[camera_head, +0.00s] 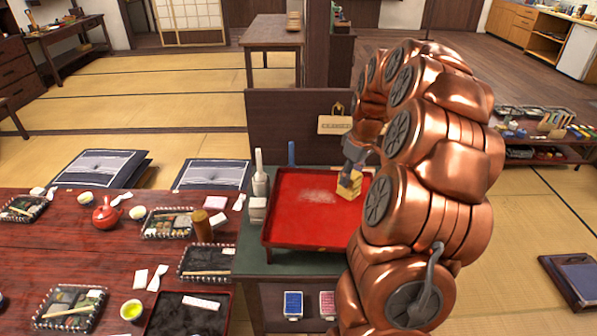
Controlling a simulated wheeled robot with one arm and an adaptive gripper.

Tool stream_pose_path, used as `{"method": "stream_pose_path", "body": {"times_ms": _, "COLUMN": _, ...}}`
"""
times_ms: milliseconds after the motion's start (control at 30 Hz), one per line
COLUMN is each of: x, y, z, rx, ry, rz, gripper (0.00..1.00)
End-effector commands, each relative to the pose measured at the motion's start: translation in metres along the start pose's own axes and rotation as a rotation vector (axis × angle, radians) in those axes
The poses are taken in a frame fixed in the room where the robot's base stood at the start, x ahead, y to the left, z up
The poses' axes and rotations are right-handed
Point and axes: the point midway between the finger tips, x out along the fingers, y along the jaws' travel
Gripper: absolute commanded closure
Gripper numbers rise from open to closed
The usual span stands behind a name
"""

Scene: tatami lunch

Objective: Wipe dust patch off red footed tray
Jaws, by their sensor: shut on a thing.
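The red footed tray (284,222) stands on a dark green-topped stand at the centre of the head view. A pale, greyish dust patch (318,197) lies on its upper middle floor. My gripper (349,184) is over the tray's right side, shut on a yellowish block (348,190), perhaps a sponge. The block is to the right of the dust patch and apart from it in the picture. I cannot tell whether it touches the tray floor. My copper arm hides the tray's right edge and lower right corner.
A white bottle (258,178) and a blue upright item (291,153) stand by the tray's left and back. A dark panel (280,125) rises behind the stand, with a small hanging sign (335,125). The red lunch table (120,240) at left holds several trays, cups and a red teapot (106,214).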

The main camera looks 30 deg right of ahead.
Motion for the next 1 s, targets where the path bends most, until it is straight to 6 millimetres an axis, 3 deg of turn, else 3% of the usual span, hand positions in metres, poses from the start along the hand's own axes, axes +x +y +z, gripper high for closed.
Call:
{"method": "stream_pose_path", "body": {"times_ms": 600, "x": -0.055, "y": -0.002, "z": -0.012, "rx": -0.006, "ry": 0.003, "rz": 0.002, "gripper": 0.9}}
{"method": "stream_pose_path", "body": {"times_ms": 1000, "x": -0.061, "y": -0.003, "z": -0.013, "rx": -0.007, "ry": 0.002, "rz": 0.0, "gripper": 0.9}}
